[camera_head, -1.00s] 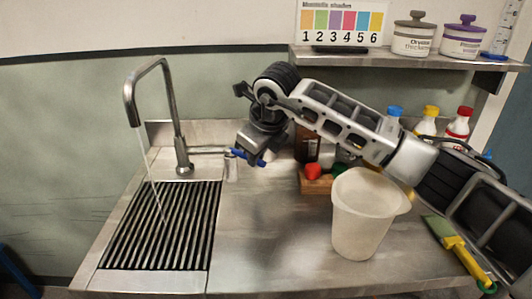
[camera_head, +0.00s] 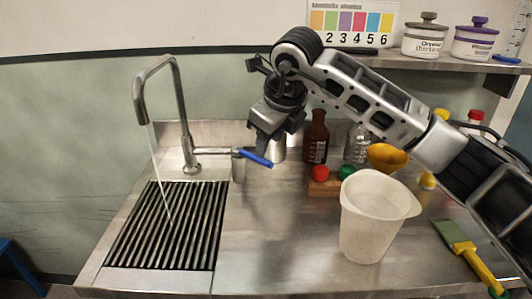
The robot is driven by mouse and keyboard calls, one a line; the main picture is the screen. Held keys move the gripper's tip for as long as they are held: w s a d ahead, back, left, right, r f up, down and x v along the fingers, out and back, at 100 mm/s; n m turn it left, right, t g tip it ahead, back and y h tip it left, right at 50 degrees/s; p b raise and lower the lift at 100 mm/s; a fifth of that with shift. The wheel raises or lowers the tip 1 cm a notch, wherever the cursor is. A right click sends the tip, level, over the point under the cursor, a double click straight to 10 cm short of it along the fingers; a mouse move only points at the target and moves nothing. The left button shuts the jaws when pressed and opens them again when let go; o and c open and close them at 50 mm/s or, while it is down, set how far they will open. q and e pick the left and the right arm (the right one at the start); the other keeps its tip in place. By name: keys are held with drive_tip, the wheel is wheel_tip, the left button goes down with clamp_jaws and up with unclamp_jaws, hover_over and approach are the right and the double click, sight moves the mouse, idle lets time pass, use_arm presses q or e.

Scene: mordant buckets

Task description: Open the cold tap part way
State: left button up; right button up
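The metal tap (camera_head: 180,110) stands at the back of the sink, with its curved spout over the slatted drain (camera_head: 170,225). A thin stream of water (camera_head: 160,175) falls from the spout onto the slats. A side arm runs right from the tap base to a blue lever (camera_head: 256,158), which points right and slightly down. My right gripper (camera_head: 264,140) hangs just above the lever, pointing down. It appears apart from the lever, and its finger gap is not clear. My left gripper is not in view.
A whitish bucket (camera_head: 372,225) stands on the steel counter at right. Behind it are a wooden block (camera_head: 325,188) with red and green caps, a brown bottle (camera_head: 316,140) and a yellow funnel (camera_head: 388,157). The counter's front middle is clear.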

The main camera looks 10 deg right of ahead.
use_arm(q)
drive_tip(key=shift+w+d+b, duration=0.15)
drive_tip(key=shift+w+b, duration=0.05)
drive_tip(key=shift+b, duration=0.25)
use_arm(e)
drive_tip(key=a+v, duration=0.1)
drive_tip(key=v, duration=0.9)
drive_tip(key=shift+d, duration=0.55)
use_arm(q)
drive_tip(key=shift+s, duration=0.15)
use_arm(e)
drive_tip(key=shift+s+r, duration=0.1)
